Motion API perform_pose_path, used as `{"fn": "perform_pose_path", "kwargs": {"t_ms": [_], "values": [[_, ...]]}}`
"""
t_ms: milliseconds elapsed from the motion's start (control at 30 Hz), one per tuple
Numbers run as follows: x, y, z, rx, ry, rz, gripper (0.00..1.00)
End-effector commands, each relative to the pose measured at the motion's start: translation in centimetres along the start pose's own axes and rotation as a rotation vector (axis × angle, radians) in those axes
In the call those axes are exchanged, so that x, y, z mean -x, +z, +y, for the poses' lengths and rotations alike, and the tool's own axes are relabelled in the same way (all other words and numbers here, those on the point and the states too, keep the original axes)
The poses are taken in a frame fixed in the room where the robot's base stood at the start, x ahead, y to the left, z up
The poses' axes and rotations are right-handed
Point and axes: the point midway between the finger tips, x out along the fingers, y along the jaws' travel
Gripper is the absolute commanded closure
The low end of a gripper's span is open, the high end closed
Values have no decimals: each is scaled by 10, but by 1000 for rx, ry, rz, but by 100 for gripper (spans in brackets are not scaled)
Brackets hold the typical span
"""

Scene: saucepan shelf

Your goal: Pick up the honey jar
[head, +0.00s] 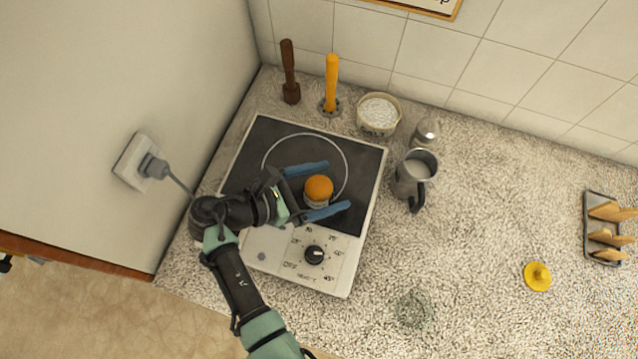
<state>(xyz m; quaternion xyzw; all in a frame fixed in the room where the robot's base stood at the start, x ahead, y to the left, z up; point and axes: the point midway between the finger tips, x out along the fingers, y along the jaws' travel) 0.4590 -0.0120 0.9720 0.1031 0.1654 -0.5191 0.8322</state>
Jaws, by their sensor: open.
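The honey jar (319,190) appears to be the small jar with a round orange lid on the black top of the hot plate (262,145). Only its lid and a little of its pale side show. My gripper (324,188) is open, with one blue finger above the jar in the picture and the other below it. The jar lies between the fingers, near their tips. I cannot tell whether either finger touches it, or how high the fingers are.
A metal jug (414,178) stands right of the hot plate. A white bowl (378,115), a small shaker (427,132), a brown pestle-like tool (290,72) and an orange-handled tool (331,82) stand behind. A toast rack (603,228) and yellow lid (537,277) lie far right. The front right counter is mostly clear.

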Motion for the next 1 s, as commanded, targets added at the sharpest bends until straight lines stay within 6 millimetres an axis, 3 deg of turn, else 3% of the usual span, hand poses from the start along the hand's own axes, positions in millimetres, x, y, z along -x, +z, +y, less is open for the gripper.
{"fn": "perform_pose_path", "kwargs": {"t_ms": [133, 367, 467, 933, 1000], "values": [[-15, -1, -1, 0, -1, 1, 0], [-16, -1, 0, 0, 1, 1, 0], [-16, -1, 0, 0, 1, 1, 14], [-16, -1, 0, 0, 1, 1, 99], [-16, 0, 0, -2, 1, 0, 100]]}}
